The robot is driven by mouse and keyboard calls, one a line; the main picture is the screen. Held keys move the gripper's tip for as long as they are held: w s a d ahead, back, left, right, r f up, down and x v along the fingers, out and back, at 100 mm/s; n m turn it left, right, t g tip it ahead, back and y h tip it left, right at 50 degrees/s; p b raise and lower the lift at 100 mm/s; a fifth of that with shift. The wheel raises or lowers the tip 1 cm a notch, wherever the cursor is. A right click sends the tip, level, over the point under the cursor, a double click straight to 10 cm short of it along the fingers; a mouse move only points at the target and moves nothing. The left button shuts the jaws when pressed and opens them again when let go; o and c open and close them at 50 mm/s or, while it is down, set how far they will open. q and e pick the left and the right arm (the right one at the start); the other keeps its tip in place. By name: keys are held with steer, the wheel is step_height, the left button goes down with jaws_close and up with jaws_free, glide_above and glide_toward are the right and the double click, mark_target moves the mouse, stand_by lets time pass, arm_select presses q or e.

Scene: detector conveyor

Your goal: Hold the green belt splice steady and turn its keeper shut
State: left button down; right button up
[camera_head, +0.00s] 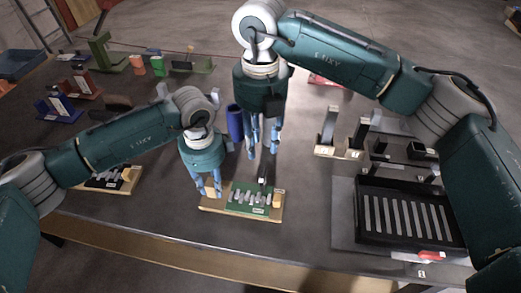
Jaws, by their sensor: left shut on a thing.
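The green belt splice (247,207) lies on a wooden base board near the front edge of the table, with a row of pale metal pieces across it. A dark upright piece (263,168), which may be its keeper, stands at its back edge. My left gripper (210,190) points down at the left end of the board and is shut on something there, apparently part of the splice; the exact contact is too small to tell. My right gripper (264,146) hangs above and behind the splice, fingers apart, with nothing visible between them.
A blue cylinder (235,123) stands behind the two grippers. A black slotted tray (405,217) lies to the right, with small blocks and stands (355,140) behind it. Another board (112,180) lies at left under my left arm. Coloured fixtures (103,52) stand at the far left.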

stand_by(0.3)
arm_select(q)
steer(key=c, duration=1.3)
jaws_free()
steer(key=shift+r, duration=0.15)
